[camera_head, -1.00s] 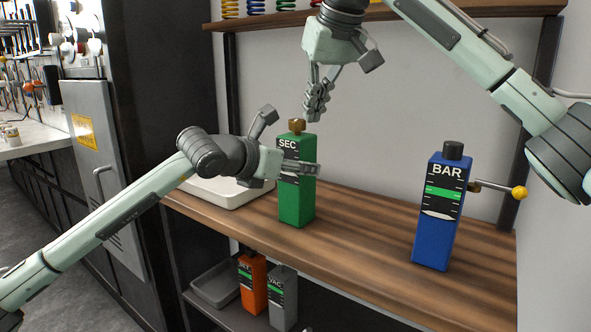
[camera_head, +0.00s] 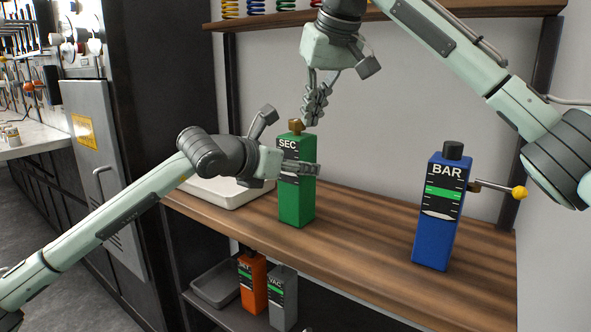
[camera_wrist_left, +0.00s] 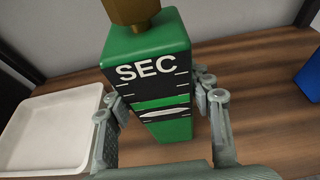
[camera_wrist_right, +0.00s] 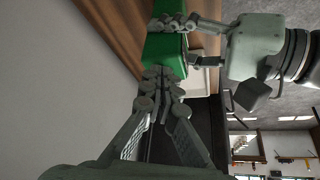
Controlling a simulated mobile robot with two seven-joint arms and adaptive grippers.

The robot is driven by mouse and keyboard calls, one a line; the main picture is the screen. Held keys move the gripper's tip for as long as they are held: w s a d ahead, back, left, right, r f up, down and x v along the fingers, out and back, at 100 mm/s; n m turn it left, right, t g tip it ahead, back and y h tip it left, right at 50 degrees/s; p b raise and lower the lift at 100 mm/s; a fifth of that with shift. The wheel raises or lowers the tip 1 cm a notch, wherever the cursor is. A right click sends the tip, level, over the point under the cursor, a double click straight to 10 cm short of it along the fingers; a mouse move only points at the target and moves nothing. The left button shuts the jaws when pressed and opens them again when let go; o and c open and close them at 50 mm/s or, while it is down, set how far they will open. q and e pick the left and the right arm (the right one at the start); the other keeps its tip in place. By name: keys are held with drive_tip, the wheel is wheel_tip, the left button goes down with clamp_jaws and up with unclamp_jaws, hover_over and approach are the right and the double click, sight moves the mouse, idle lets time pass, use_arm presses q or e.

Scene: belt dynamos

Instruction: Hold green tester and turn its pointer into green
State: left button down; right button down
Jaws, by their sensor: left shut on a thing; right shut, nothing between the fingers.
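The green tester (camera_head: 297,205), marked SEC, stands upright on the wooden bench with a brass knob (camera_head: 295,126) on top. My left gripper (camera_head: 300,170) is shut around its sides; the left wrist view shows a finger on each side of the tester (camera_wrist_left: 150,50). There, its white pointer (camera_wrist_left: 162,115) lies just below the green band (camera_wrist_left: 155,102). My right gripper (camera_head: 311,121) is shut and empty, its fingertips right beside the knob; I cannot tell whether they touch. In the right wrist view, the shut fingers (camera_wrist_right: 163,78) hide the knob.
A blue BAR tester (camera_head: 435,235) with a yellow-ended side lever (camera_head: 519,193) stands to the right on the bench. A white tray (camera_head: 215,192) lies behind my left gripper. Orange (camera_head: 252,285) and grey (camera_head: 282,300) testers stand on the lower shelf. Bench between green and blue is clear.

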drive_tip(key=shift+w+a+f, duration=0.1)
drive_tip(key=shift+w+a, duration=0.15)
idle(0.5)
drive_tip(key=shift+s+a, duration=0.25)
drive_tip(key=shift+a, duration=0.1)
drive_tip(key=shift+s+a, duration=0.15)
drive_tip(key=shift+a, duration=0.25)
drive_tip(key=shift+a, duration=0.15)
idle(0.6)
drive_tip(key=shift+s, duration=0.1)
